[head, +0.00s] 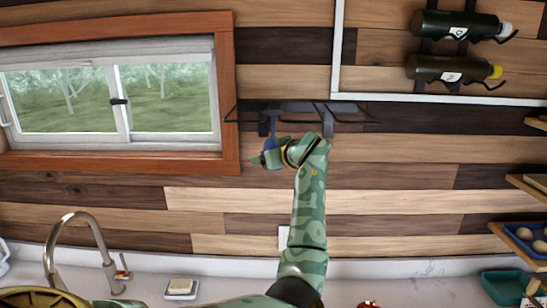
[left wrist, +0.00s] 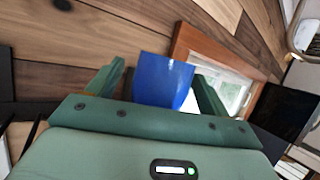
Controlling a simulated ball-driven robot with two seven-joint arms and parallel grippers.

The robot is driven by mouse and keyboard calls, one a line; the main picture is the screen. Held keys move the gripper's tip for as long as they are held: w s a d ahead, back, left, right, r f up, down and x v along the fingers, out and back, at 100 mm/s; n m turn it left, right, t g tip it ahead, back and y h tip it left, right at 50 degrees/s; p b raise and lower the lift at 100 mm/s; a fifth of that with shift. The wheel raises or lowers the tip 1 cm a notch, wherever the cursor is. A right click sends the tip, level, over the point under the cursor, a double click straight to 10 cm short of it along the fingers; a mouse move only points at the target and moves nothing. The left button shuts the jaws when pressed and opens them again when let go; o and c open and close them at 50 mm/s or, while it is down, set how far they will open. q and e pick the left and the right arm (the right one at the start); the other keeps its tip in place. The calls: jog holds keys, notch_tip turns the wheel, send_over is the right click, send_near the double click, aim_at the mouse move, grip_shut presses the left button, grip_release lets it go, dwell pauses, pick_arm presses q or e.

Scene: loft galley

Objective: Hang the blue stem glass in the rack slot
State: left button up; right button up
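The blue stem glass (head: 272,143) hangs upside down in the head view, stem upward and bowl low. Its top end is at the left part of the dark wall rack (head: 345,112); I cannot tell whether its foot is inside a slot or only close to it. My left gripper (head: 268,158) is at the bowl, just below the rack. In the left wrist view, the blue glass (left wrist: 162,80) sits between the two green fingers of my left gripper (left wrist: 160,85), which appear closed around it. The fingers partly hide the bowl. My right gripper is not in view.
A wood-framed window (head: 170,95) is left of the rack. Dark bottles (head: 455,25) lie on a holder at upper right. A faucet (head: 85,235), a soap dish (head: 181,289) and a teal tray (head: 505,288) are low on the counter. Shelves (head: 525,190) line the right edge.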

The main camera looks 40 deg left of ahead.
pick_arm(q)
jog(key=shift+s+d+r+b, duration=0.1)
jog(key=shift+s+d+b, duration=0.05)
jog(key=shift+d+b, duration=0.2)
jog(key=b+v, duration=0.4)
jog(key=v, duration=1.1)
jog(key=shift+d+b, duration=0.25)
jog(key=shift+b, duration=0.05)
jog(key=shift+s+r, duration=0.1)
